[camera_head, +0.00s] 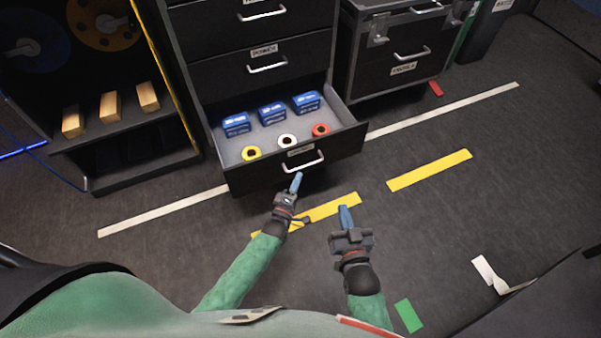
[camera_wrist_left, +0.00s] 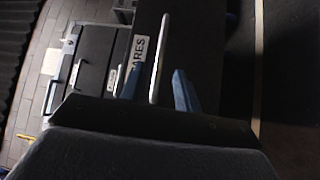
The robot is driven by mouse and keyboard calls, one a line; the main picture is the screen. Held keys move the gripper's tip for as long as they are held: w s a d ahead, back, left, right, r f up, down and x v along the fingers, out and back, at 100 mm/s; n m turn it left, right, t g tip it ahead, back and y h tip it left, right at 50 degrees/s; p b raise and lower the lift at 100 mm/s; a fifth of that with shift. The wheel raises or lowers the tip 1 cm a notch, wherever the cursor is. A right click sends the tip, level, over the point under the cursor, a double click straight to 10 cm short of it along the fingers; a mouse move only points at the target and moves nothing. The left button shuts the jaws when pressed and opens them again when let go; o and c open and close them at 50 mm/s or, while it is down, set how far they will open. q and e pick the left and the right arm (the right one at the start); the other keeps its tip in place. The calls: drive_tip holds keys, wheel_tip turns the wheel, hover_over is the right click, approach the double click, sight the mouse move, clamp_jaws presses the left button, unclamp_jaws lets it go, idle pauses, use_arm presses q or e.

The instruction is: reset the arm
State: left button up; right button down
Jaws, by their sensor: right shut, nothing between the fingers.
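My left gripper (camera_head: 296,183) is in front of the open bottom drawer (camera_head: 340,146), close to its metal handle (camera_head: 305,162). In the left wrist view, the blue fingers (camera_wrist_left: 160,92) are apart, and the upright-looking handle (camera_wrist_left: 160,52) shows between them with gaps on both sides. How far the fingertips reach past the handle is hard to tell. My right gripper (camera_head: 345,217) is shut and empty, above the floor to the right of the left one.
The drawer holds several blue boxes (camera_head: 271,113) and yellow (camera_head: 251,153), white (camera_head: 287,141) and red (camera_head: 321,130) rings. A shelf with wooden blocks (camera_head: 109,106) stands left; a black case (camera_head: 405,55) stands right. Taped floor (camera_head: 480,210) on the right is mostly clear.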

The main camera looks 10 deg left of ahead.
use_arm(q)
drive_tip(key=shift+v, duration=0.75)
use_arm(e)
drive_tip(key=shift+f, duration=0.5)
drive_tip(key=shift+r, duration=0.25)
drive_tip(key=shift+f, duration=0.15)
